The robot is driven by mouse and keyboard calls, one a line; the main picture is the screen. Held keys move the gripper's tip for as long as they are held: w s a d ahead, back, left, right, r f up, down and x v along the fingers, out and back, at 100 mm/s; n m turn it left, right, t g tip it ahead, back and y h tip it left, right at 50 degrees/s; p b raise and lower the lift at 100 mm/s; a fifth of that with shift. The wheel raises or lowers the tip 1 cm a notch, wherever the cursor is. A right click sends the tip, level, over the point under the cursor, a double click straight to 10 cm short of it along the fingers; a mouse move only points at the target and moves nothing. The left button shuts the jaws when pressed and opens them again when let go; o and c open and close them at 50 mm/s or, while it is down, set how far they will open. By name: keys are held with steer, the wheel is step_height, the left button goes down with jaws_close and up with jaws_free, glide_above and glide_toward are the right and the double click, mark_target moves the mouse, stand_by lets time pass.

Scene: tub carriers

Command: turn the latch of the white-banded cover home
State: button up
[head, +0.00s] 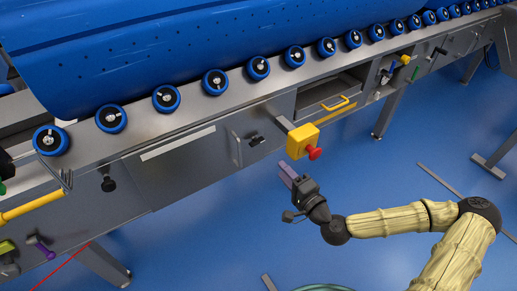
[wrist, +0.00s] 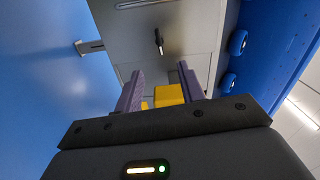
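The white-banded cover (head: 185,158) is a grey panel with a white strip along its top, on the machine's side in the head view. Whether this latch belongs to that cover is unclear. My gripper (head: 287,172) is below and right of the latch, apart from it. Its purple fingers (wrist: 158,88) are spread with a gap between them, and it holds nothing.
A yellow box (head: 302,140) with a red button (head: 314,153) juts out above my gripper; it shows between the fingers in the wrist view (wrist: 168,94). A black knob (head: 108,183) is at the left. A yellow-handled drawer (head: 335,103) is at the right. Blue floor below is largely clear.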

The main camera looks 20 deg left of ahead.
mark_target(258, 143)
steer(key=b+x, duration=0.3)
steer(key=x, duration=1)
steer(key=shift+w+a, duration=0.25)
steer(key=shift+a, duration=0.05)
steer(key=shift+c, duration=0.5)
jaws_close()
